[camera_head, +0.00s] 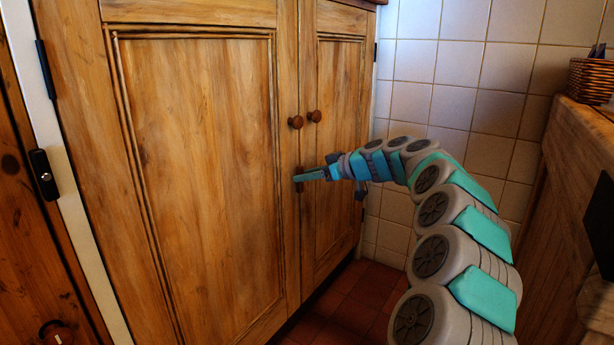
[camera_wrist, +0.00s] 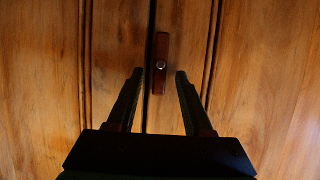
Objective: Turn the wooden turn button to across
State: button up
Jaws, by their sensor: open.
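The wooden turn button (camera_wrist: 160,50) is a small reddish-brown upright bar with a bright round screw at its middle. It lies along the seam between the two cabinet doors. In the head view, the turn button (camera_head: 299,187) is partly hidden behind my fingers, below the door knobs. My gripper (camera_wrist: 159,74) is open, with one finger to each side of the button's lower part in the wrist view. Gaps show on both sides, and I cannot tell the depth left to the door. In the head view, my gripper (camera_head: 308,175) reaches the seam from the right.
The left door (camera_head: 200,150) and right door (camera_head: 335,130) are closed. Two round knobs, left (camera_head: 295,122) and right (camera_head: 315,116), stand out above the button. A wooden counter (camera_head: 570,150) with a wicker basket (camera_head: 590,80) stands at right. Red floor tiles (camera_head: 350,300) lie below.

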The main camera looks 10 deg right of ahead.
jog(key=shift+w+a, duration=0.1)
jog(key=shift+a, duration=0.05)
jog(key=shift+c, duration=0.2)
grip_shut()
dwell(0.4)
